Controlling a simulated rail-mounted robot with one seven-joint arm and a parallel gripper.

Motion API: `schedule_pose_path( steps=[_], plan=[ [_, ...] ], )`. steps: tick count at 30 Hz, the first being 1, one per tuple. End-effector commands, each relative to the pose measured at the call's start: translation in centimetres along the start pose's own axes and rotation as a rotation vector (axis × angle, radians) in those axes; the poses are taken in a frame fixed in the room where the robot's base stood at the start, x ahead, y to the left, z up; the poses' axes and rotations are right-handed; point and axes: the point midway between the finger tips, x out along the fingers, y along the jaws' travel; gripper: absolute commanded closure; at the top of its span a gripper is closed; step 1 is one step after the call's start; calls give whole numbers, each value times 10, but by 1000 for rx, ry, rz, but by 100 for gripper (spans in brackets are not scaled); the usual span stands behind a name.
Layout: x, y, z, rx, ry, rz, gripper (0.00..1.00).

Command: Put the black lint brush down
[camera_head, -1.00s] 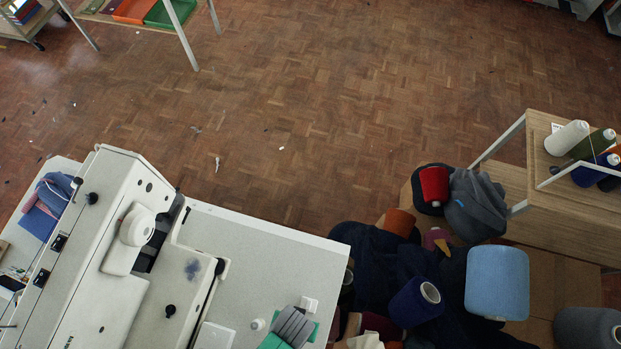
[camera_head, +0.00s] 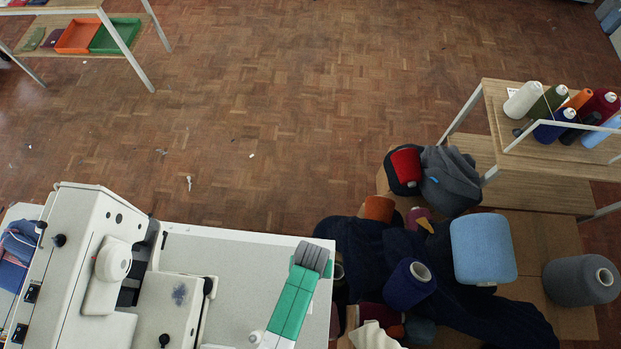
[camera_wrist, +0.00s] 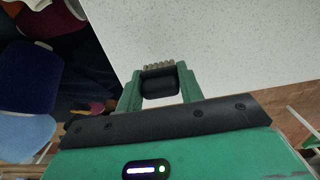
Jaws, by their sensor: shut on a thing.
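In the wrist view, my gripper (camera_wrist: 160,88) has its green fingers closed on the black lint brush (camera_wrist: 160,85). Only a short dark, rounded part of the brush shows between the fingers, with a pale ribbed edge at its far side. The rest of it is hidden. Behind it lies the pale speckled tabletop (camera_wrist: 210,35); I cannot tell whether the brush touches it. In the head view, the same tabletop (camera_head: 245,265) lies right of the white machine, with my green arm over its right part. The brush cannot be made out there.
The white machine (camera_head: 75,270) fills the table's left side. The tabletop between machine and arm is mostly clear. Beyond its right edge are dark cloth and yarn cones, including a light blue cone (camera_head: 483,248) and a grey cone (camera_head: 582,280). A wooden shelf (camera_head: 530,150) stands right.

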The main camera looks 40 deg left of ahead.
Motion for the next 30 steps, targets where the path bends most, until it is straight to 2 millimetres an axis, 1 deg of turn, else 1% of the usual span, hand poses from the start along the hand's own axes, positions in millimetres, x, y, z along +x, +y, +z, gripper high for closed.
schedule_pose_path(
  steps=[1,3,11,14,15,17,18,26,28,30],
  plan=[
    [10,0,1,0,-2,-1,96],
    [15,0,1,0,-1,0,96],
    [16,0,0,0,1,0,96],
    [20,0,0,0,1,0,96],
    [18,0,0,0,1,0,55],
    [18,0,0,0,1,0,43],
    [18,0,0,0,1,0,41],
    [15,0,0,0,1,0,41],
    [8,0,1,0,1,0,41],
    [-7,0,0,0,3,0,41]
  ],
)
